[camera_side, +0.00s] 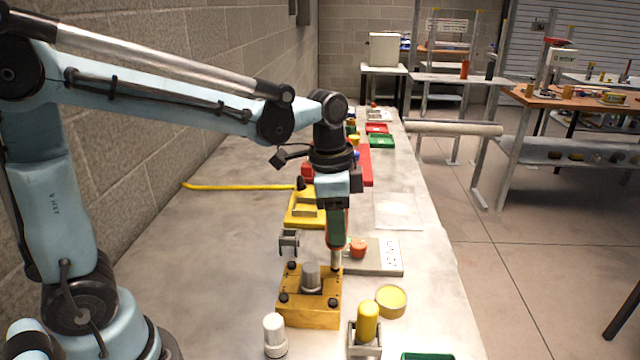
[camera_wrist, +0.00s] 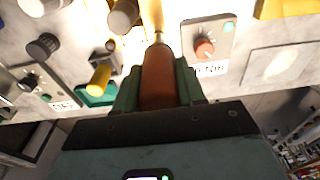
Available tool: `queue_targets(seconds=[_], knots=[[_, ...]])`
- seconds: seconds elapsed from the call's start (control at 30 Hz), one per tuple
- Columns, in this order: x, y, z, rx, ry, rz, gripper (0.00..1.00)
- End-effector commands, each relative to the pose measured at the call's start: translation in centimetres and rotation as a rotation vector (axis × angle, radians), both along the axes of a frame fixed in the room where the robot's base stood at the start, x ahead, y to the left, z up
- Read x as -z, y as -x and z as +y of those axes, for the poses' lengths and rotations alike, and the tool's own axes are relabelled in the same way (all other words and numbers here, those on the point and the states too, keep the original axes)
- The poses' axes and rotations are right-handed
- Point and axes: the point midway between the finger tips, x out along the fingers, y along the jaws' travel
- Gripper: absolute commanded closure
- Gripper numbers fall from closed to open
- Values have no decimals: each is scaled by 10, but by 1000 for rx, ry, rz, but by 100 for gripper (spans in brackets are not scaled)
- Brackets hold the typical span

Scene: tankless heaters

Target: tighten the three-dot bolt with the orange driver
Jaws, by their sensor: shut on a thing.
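My gripper (camera_side: 337,215) is shut on the orange driver, whose handle (camera_wrist: 158,78) shows between the green fingers in the wrist view. The driver hangs about upright with its shaft (camera_side: 337,258) pointing down. Its tip is at the far right corner of the yellow block (camera_side: 308,314); I cannot tell whether it touches a bolt there. Dark bolt heads show at the block's far left (camera_side: 292,265), near left (camera_side: 283,297) and near right (camera_side: 332,302) corners. A grey cylinder (camera_side: 311,276) stands in the block's middle. The dot marks are too small to read.
A grey panel with an orange knob (camera_side: 358,246) lies close right of the driver. A yellow cylinder (camera_side: 367,322) in a grey holder, a yellow round dish (camera_side: 391,301) and a white cylinder (camera_side: 273,332) stand nearer. A yellow tray (camera_side: 294,219) lies behind. The bench's left side is mostly clear.

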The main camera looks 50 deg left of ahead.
Motion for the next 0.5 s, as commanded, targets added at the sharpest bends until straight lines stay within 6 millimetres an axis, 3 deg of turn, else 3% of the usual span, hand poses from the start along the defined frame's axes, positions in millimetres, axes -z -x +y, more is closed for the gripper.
queue_targets(seconds=[0.23,0.5], knots=[[-2,0,0,0,1,-1,91],[-21,0,0,0,0,0,91]])
